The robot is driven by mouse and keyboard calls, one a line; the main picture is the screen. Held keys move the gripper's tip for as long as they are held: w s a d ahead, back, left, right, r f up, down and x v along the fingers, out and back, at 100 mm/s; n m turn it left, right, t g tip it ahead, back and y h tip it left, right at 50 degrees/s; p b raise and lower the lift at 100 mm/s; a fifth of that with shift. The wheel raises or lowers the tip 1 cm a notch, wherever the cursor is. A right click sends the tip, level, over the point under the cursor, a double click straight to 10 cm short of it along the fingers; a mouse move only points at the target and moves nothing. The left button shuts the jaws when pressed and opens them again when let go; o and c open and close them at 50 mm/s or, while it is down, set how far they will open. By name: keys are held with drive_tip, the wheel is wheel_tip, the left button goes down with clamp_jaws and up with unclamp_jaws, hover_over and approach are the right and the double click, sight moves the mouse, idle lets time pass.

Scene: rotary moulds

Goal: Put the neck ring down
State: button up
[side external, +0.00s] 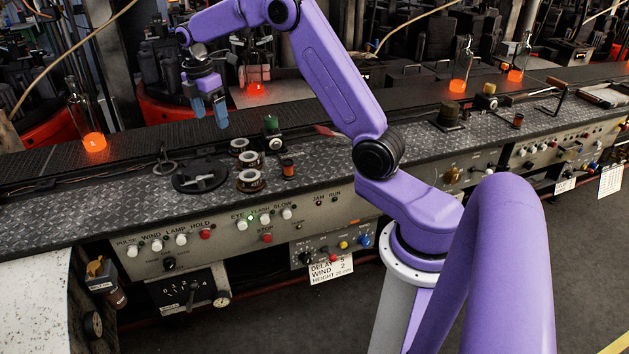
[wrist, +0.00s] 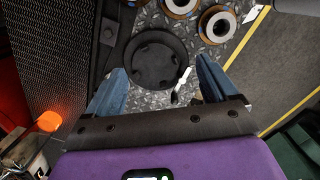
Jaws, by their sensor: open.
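Several pale metal rings with brown rims stand in a row on the dark tread-plate bench; the nearest ring (side external: 250,180) is right of a black round plate (side external: 186,184). I cannot tell which one is the neck ring. Two rings show at the top of the wrist view, the fuller one (wrist: 217,25) at the right. My gripper (side external: 210,116) hangs above the bench, left of and higher than the rings. Its blue fingers (wrist: 161,68) are apart, with nothing held between them. The black plate (wrist: 154,60) shows between the fingers, below them.
A silver-and-black tool (wrist: 181,84) lies by the plate's edge. Glowing orange bottles stand along the conveyor behind, one at the left (side external: 93,140). A green-topped knob (side external: 271,127) and a small brown cylinder (side external: 288,168) stand near the rings. Switches line the front panel (side external: 215,240).

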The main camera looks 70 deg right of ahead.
drive_tip(key=s+a+r+m+y, duration=0.1)
drive_tip(key=s+a+r, duration=0.1)
drive_tip(key=s+a, duration=1.7)
drive_tip(key=s+f+m, duration=0.1)
drive_tip(key=s, duration=0.9)
drive_tip(key=s+d+f, duration=0.1)
drive_tip(key=s+f, duration=0.1)
drive_tip(key=s, duration=0.9)
drive_tip(key=shift+s+f+m+y, duration=0.15)
drive_tip(key=shift+f+m+y, duration=0.15)
drive_tip(key=shift+m, duration=0.1)
